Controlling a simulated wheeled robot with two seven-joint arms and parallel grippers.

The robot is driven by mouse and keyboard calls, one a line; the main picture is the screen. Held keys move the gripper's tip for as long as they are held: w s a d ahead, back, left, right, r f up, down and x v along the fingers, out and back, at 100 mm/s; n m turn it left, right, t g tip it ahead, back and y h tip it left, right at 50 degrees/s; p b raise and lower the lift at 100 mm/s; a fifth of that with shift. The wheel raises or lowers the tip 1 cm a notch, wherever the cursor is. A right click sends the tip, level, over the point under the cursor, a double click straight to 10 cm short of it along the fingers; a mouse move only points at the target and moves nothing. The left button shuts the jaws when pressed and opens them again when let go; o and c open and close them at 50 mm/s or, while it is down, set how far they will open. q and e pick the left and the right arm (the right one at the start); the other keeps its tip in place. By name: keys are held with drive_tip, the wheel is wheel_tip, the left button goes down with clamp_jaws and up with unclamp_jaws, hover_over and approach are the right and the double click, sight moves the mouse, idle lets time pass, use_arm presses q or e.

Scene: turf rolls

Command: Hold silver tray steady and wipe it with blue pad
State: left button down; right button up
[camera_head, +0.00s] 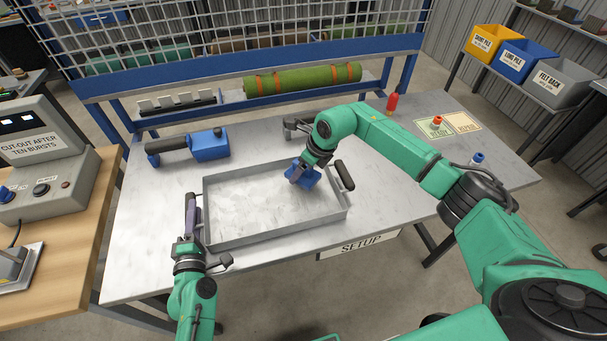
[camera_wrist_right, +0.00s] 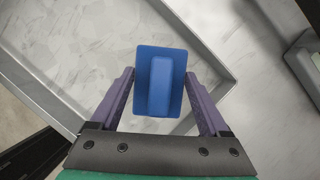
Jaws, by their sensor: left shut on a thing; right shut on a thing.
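The silver tray (camera_head: 285,231) lies on the metal table, shallow and walled, with a dark handle (camera_head: 344,176) at its right end. My left gripper (camera_head: 191,205) is shut at the tray's left end, by the left wall; the handle there is mostly hidden by the fingers. My right gripper (camera_head: 298,175) is shut on the blue pad (camera_head: 308,174) inside the tray, towards its right back. In the right wrist view the blue pad (camera_wrist_right: 174,105) shows its raised grip between the purple fingers, over the tray floor. Whether the pad touches the floor, I cannot tell.
A blue tool with a dark handle (camera_head: 209,145) lies behind the tray. A red bottle (camera_head: 392,103), a green and yellow card (camera_head: 449,124) and a small blue-topped item (camera_head: 478,159) stand to the right. A control box (camera_head: 40,165) is on the left bench. The table front right is clear.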

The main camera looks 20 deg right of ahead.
drive_tip(key=shift+r, duration=1.6)
drive_tip(key=shift+r, duration=0.1)
drive_tip(key=shift+r, duration=1.4)
drive_tip(key=d+m, duration=0.1)
drive_tip(key=d, duration=0.3)
drive_tip(key=s+d+m+h, duration=0.1)
drive_tip(key=d+m, duration=0.1)
drive_tip(key=d, duration=0.2)
drive_tip(key=s+d+f+m+h, duration=0.1)
drive_tip(key=d+m, duration=0.1)
drive_tip(key=d, duration=0.2)
drive_tip(key=shift+d+t, duration=0.1)
drive_tip(key=shift+t, duration=0.3)
drive_tip(key=s+d+r+m+h, duration=0.1)
drive_tip(key=s+d+m, duration=0.15)
drive_tip(key=d, duration=0.35)
drive_tip(key=s+d+r+m+h, duration=0.1)
drive_tip(key=s+d+m, duration=0.1)
drive_tip(key=d+m, duration=0.3)
drive_tip(key=shift+n, duration=0.25)
drive_tip(key=f, duration=0.3)
drive_tip(key=d+f, duration=0.1)
drive_tip(key=f, duration=0.6)
drive_tip(key=shift+s+d+f, duration=0.15)
drive_tip(key=shift+d, duration=0.15)
